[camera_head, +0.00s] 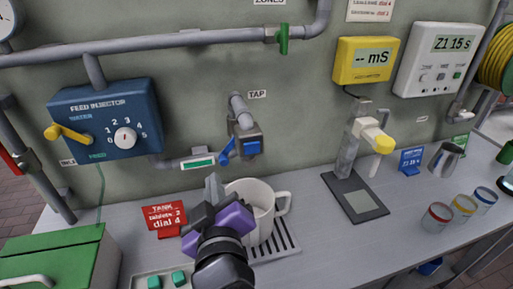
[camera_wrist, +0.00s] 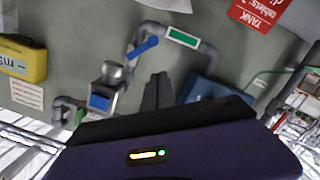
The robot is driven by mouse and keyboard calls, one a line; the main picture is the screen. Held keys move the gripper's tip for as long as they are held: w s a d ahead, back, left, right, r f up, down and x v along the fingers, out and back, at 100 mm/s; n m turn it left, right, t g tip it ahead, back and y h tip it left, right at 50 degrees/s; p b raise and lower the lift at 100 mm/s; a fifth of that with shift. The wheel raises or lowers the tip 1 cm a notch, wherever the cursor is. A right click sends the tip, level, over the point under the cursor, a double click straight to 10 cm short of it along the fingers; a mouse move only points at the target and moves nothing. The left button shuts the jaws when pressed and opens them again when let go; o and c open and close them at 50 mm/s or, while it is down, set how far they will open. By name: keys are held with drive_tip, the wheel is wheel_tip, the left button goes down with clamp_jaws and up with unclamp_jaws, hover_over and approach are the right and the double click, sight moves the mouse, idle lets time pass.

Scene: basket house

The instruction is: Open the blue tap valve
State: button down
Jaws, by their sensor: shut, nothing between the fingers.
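The tap (camera_head: 243,125) comes out of the grey wall under a TAP label, with a blue-faced block at its end. The blue valve lever (camera_head: 228,150) is on the pipe just left of that block and slants down to the left. It also shows in the wrist view (camera_wrist: 142,48), beyond my fingertips. My gripper (camera_head: 212,186) is shut and empty, below and a little left of the lever, apart from it. In the wrist view my closed fingers (camera_wrist: 157,90) point toward the pipework, between the lever and the blue injector box.
A white mug (camera_head: 261,208) stands on a drip tray (camera_head: 288,243) under the tap, close beside my gripper. A red tank card (camera_head: 164,217) stands to the left. The blue feed injector (camera_head: 105,120) is on the wall.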

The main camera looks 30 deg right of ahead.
sight(224, 160)
drive_tip(key=w+d+f+m+p, duration=0.1)
drive_tip(key=w+d+f+m, duration=0.1)
drive_tip(key=w+d, duration=0.3)
drive_tip(key=w, duration=0.3)
drive_tip(key=shift+w+d+f+p, duration=0.2)
drive_tip(key=shift+w+p, duration=0.1)
drive_tip(key=shift+w, duration=0.1)
drive_tip(key=shift+s+d+f+n+g, duration=0.1)
drive_tip(key=shift+f+n+g, duration=0.2)
drive_tip(key=shift+n, duration=0.1)
idle(0.3)
drive_tip(key=shift+s+d+f+n+h, duration=0.1)
drive_tip(key=shift+d+f+n+h, duration=0.3)
drive_tip(key=shift+n, duration=0.5)
drive_tip(key=d+n, duration=0.1)
drive_tip(key=f+n, duration=0.1)
drive_tip(key=n, duration=0.1)
drive_tip(key=shift+s+d+f+h+p, duration=0.3)
drive_tip(key=shift+d+p, duration=0.1)
drive_tip(key=shift+s+f, duration=0.1)
